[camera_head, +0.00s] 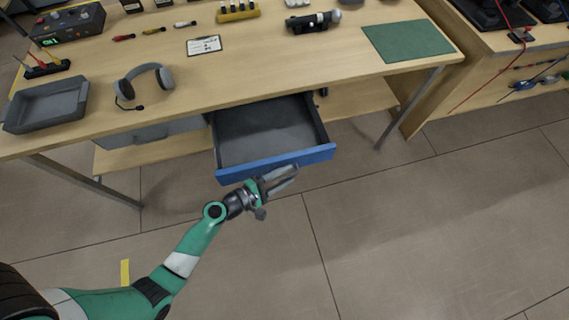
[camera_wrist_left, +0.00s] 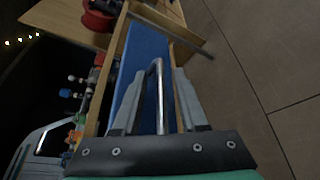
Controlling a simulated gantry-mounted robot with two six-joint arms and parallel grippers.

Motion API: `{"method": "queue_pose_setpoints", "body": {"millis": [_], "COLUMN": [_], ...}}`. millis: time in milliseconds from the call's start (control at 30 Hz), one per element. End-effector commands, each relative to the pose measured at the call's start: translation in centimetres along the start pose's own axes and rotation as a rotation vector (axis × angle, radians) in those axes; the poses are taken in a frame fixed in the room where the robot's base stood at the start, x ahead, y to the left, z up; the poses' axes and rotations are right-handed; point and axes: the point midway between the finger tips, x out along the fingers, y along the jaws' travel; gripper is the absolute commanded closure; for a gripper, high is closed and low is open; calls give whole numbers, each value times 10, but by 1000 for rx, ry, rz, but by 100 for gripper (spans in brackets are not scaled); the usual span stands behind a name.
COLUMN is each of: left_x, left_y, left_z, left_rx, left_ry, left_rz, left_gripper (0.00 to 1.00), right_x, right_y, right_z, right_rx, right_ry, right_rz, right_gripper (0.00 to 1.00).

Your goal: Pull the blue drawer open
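The blue drawer (camera_head: 275,162) stands pulled out below the workbench, its grey inside looking empty. Its blue front (camera_wrist_left: 147,45) also shows in the left wrist view. A metal bar handle (camera_wrist_left: 158,95) runs lengthwise between the fingers of my left gripper (camera_wrist_left: 160,78), with visible gaps on both sides. The gripper looks open around the handle, not closed on it. In the head view my left gripper (camera_head: 284,178) is at the lower edge of the drawer front, and the handle is hidden there. My right gripper is in neither view.
A grey closed drawer (camera_head: 155,132) is left of the open one. The floor in front is clear.

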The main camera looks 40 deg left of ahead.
Motion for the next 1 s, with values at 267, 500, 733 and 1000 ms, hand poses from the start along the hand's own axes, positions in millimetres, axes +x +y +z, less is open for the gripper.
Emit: {"method": "queue_pose_setpoints", "body": {"millis": [267,500,733,1000], "left_x": [0,-8,-58,-108], "left_y": [0,0,2,1], "left_z": [0,0,-1,-1], "left_rx": [0,-1,-5,-2], "left_ry": [0,2,7,6], "left_rz": [0,-1,1,1], "left_gripper": [58,58,58,58], "right_x": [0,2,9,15], "right_y": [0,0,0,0], "right_z": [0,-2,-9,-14], "right_rx": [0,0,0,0], "right_ry": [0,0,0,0], "right_rz": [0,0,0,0], "right_gripper": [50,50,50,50]}}
